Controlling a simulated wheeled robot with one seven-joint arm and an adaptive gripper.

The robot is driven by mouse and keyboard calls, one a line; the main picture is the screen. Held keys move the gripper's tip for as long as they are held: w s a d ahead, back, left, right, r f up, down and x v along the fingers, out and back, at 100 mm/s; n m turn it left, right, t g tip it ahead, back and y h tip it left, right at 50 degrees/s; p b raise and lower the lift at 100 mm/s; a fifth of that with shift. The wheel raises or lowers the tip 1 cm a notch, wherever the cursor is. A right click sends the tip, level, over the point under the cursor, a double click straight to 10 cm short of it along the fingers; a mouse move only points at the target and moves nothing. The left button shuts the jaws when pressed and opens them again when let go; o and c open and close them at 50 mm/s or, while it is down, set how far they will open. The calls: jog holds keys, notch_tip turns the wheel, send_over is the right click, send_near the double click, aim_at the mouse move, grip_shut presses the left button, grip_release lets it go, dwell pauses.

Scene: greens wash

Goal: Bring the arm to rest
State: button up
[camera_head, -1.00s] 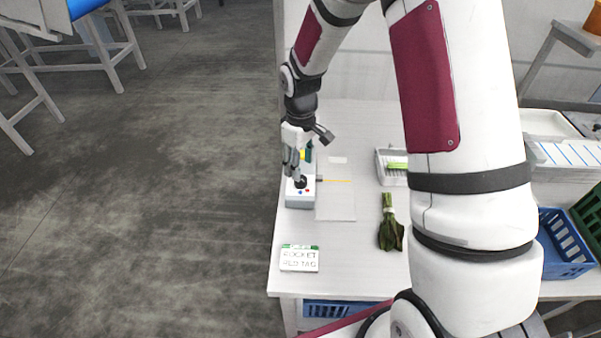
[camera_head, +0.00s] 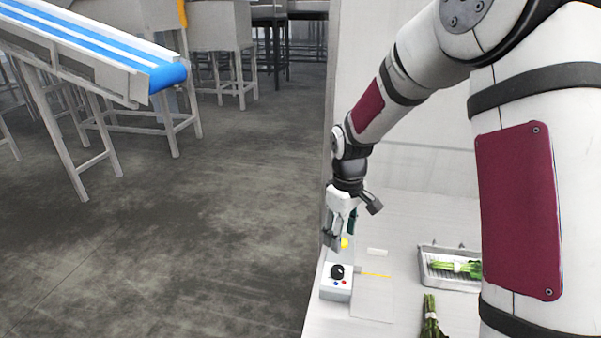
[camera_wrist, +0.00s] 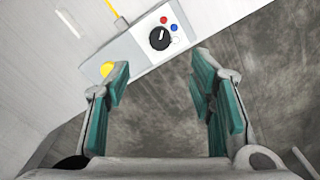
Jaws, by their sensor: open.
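My gripper (camera_head: 338,238) is open and empty above the left edge of the white table, just behind a small control box (camera_head: 337,281) in the head view. In the wrist view its two teal-padded fingers (camera_wrist: 160,100) stand wide apart with nothing between them but the grey floor beyond. My arm reaches in from the right.
A tray (camera_head: 436,279) with bundled greens (camera_head: 455,267) stands right of the box. Another bundle (camera_head: 431,318) lies in front of it on the table (camera_head: 400,215). A blue-belted conveyor (camera_head: 168,76) stands at the far left. The floor between is clear.

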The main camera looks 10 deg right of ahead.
jog(key=s+r+m+t, duration=0.45)
jog(key=s+r, duration=1.15)
jog(key=r, duration=0.4)
jog(key=s+r+m+t, duration=0.1)
jog(key=s+r+m, duration=0.1)
jog(key=s, duration=0.7)
jog(key=shift+s+a, duration=0.15)
jog(key=shift+s, duration=0.15)
